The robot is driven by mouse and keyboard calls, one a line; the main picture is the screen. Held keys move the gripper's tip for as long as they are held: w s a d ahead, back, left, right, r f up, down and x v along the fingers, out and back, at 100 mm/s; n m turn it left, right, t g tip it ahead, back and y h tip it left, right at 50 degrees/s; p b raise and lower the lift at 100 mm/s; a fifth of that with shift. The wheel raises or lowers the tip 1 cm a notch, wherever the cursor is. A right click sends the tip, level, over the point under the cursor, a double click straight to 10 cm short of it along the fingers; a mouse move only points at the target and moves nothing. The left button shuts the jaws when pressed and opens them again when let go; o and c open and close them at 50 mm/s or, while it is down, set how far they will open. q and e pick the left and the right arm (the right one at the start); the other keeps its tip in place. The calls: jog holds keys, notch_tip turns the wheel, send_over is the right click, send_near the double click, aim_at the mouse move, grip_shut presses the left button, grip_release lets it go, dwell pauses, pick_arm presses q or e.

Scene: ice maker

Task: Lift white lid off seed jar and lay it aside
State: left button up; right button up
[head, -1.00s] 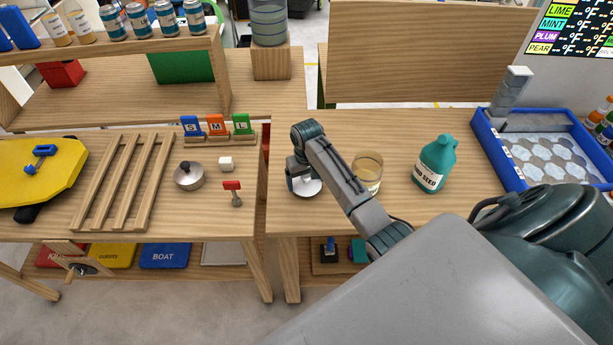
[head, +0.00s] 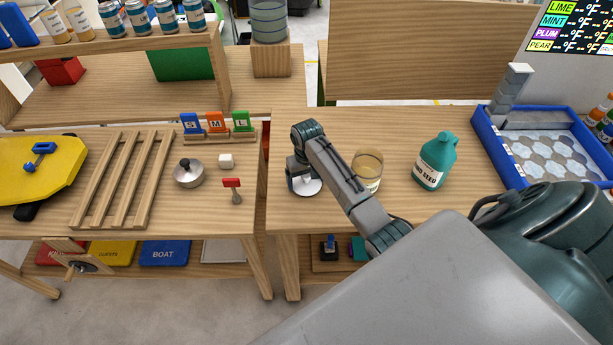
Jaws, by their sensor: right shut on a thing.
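The white lid (head: 308,188) is at the left part of the right table, and my right gripper (head: 300,184) is shut on it. The lid is at or very near the tabletop; I cannot tell whether it touches. The gripper and wrist hide part of it. The seed jar (head: 368,170) is a clear glass with tan contents and stands open to the right of the lid, partly behind my right forearm. My left gripper is not in view.
A teal seed bottle (head: 434,161) stands right of the jar. A blue tray (head: 507,163) with pale hexagonal cells is at the far right. The left table (head: 215,220) holds a small pot (head: 188,174), a white cube (head: 226,161) and a red-headed tool (head: 232,189). A gap separates the two tables.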

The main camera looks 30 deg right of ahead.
jog(key=shift+f, duration=0.15)
jog(key=o, duration=0.9)
notch_tip(320, 180, up, 10)
jog(key=b, duration=0.2)
jog(key=shift+f+b, duration=0.25)
jog(key=shift+b, duration=0.05)
jog(key=shift+r, duration=0.7)
jog(key=shift+s+f, duration=0.1)
